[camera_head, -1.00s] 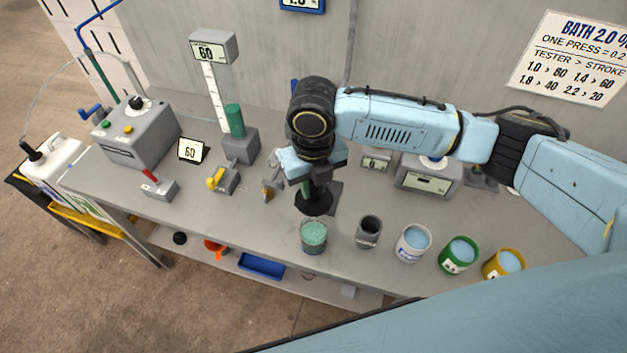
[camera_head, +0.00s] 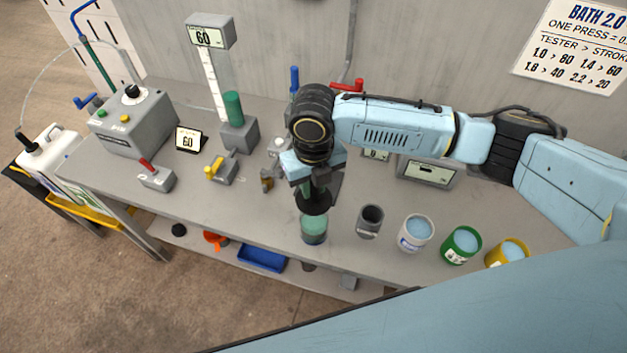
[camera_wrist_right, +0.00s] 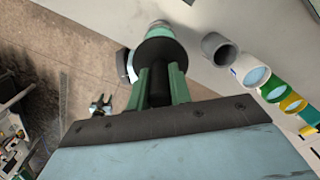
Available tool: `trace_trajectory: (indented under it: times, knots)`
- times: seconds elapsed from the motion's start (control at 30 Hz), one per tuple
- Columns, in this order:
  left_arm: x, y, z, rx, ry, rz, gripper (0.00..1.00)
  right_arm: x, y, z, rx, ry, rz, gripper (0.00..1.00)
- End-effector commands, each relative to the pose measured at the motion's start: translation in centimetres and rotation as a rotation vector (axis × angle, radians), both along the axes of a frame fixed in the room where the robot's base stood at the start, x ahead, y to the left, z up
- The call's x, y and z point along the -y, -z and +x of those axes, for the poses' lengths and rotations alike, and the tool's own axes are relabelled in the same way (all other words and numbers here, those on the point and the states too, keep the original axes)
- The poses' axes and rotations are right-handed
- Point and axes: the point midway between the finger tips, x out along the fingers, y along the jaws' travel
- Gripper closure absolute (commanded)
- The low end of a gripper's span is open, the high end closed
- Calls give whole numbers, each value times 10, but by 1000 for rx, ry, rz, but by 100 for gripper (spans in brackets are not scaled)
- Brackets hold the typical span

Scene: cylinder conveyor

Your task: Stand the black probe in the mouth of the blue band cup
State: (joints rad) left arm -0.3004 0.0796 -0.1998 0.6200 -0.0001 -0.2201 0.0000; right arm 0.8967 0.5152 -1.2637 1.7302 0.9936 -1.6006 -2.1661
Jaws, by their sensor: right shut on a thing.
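My right gripper (camera_head: 314,188) points down and is shut on the black probe (camera_head: 313,204). In the right wrist view the gripper's green fingers (camera_wrist_right: 160,88) are closed around it, and the probe's black disc (camera_wrist_right: 158,50) hides much of what lies beyond. A cup with green liquid (camera_head: 314,231) and a dark bluish lower part stands just below the disc, which overlaps its far rim in the picture. Contact cannot be told. My left gripper does not show.
A grey holder (camera_head: 370,221), a green cup (camera_head: 461,246) and a yellow cup (camera_head: 507,252) stand along the front edge to the right. A yellow-handled valve (camera_head: 220,170) and red-lever box (camera_head: 155,177) stand left. Bare table (camera_head: 255,215) lies left of the cup.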

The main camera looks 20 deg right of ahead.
Motion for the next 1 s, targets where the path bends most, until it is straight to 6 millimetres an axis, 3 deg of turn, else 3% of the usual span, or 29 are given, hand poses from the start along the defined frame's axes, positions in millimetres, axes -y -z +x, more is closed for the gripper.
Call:
trace_trajectory:
  times: [1.0]
  knots:
    - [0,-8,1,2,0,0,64,0,-1,0,0,-1,0,100]
